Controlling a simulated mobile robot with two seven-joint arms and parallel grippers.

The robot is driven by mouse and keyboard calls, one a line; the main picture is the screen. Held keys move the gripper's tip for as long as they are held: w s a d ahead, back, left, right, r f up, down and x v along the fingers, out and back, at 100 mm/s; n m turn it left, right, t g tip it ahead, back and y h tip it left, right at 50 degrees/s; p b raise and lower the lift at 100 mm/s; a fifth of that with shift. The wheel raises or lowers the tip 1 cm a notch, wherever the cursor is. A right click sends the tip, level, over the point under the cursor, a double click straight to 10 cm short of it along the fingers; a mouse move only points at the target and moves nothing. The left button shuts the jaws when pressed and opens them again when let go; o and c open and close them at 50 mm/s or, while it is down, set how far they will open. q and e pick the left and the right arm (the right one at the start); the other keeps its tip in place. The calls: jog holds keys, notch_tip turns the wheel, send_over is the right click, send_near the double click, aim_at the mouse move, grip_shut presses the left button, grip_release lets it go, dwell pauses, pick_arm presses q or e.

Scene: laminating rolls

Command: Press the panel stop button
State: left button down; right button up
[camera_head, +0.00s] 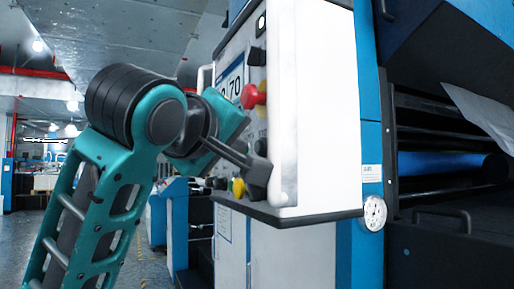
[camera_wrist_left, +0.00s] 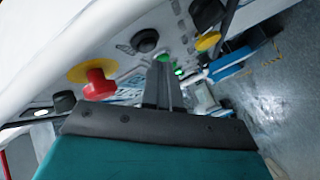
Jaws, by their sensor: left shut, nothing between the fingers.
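The panel stop button (camera_head: 250,97) is a red mushroom button on a yellow base, on the face of the white control panel (camera_head: 311,110). It also shows in the left wrist view (camera_wrist_left: 98,85), left of the fingers. My left gripper (camera_head: 259,173) is shut and empty, its fingers pointing at the panel below the stop button. In the left wrist view my shut fingers (camera_wrist_left: 163,72) lie over the panel near a green button (camera_wrist_left: 163,58), apart from the red button. I cannot tell whether the fingertips touch the panel. My right gripper is not in view.
A black knob (camera_head: 256,56) sits above the stop button and a yellow knob (camera_head: 238,187) is low on the panel. Another black knob (camera_wrist_left: 145,41) is beside my fingers. A machine with a blue roller (camera_head: 446,164) stands at the right. Open floor (camera_head: 146,262) lies at the lower left.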

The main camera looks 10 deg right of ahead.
pick_arm(q)
jog(key=a, duration=0.1)
jog(key=s+a, duration=0.1)
jog(key=a, duration=0.2)
jog(key=shift+s+a+b, duration=0.25)
jog(key=shift+a+b, duration=0.05)
jog(key=shift+a, duration=0.1)
dwell(0.5)
